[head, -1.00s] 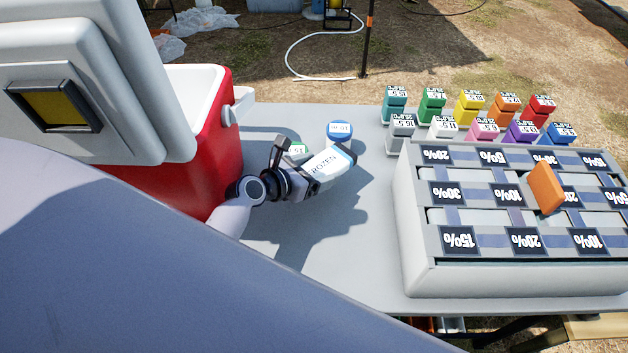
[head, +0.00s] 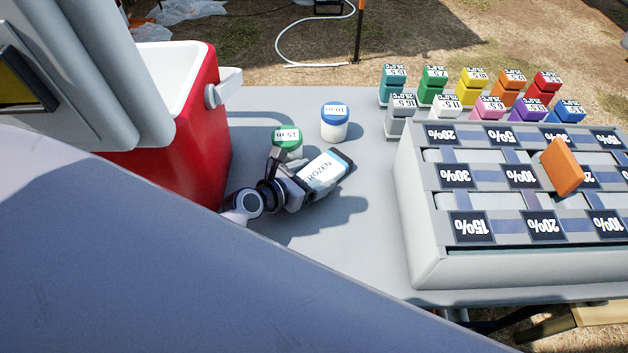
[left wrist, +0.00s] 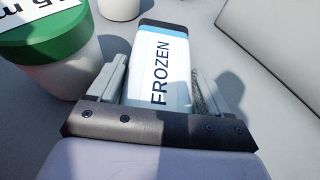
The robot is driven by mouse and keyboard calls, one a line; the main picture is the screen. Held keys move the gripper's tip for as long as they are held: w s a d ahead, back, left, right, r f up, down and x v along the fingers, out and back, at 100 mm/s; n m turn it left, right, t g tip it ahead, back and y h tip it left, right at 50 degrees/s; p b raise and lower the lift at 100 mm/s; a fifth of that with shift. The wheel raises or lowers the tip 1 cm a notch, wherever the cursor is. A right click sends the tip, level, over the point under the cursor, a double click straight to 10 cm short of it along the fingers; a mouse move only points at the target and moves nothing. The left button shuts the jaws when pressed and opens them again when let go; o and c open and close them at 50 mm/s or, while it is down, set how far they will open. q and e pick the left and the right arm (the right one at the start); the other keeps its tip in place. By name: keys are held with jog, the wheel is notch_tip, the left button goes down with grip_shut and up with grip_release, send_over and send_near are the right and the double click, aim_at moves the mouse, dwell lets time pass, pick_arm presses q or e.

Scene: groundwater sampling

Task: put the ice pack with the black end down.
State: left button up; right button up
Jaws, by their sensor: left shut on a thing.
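The ice pack with the black end (head: 324,172) is white with a FROZEN label, a blue band and a black far end. My left gripper (head: 300,186) is shut on its near part. In the left wrist view the ice pack (left wrist: 165,60) lies between the fingers, black end pointing away from me. It is low over the grey table (head: 345,255), with a shadow beside it; I cannot tell whether it touches. My right gripper is not in view.
A green-lidded jar (head: 287,138) stands close beside the left gripper, and a blue-lidded jar (head: 335,122) behind the ice pack. A red cooler (head: 205,130) stands left. A grey rack (head: 425,250) with percentage labels and an orange block (head: 562,168) is right. Coloured blocks (head: 472,85) stand behind it.

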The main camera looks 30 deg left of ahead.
pick_arm(q)
jog(key=o, duration=1)
jog(key=shift+a, duration=0.1)
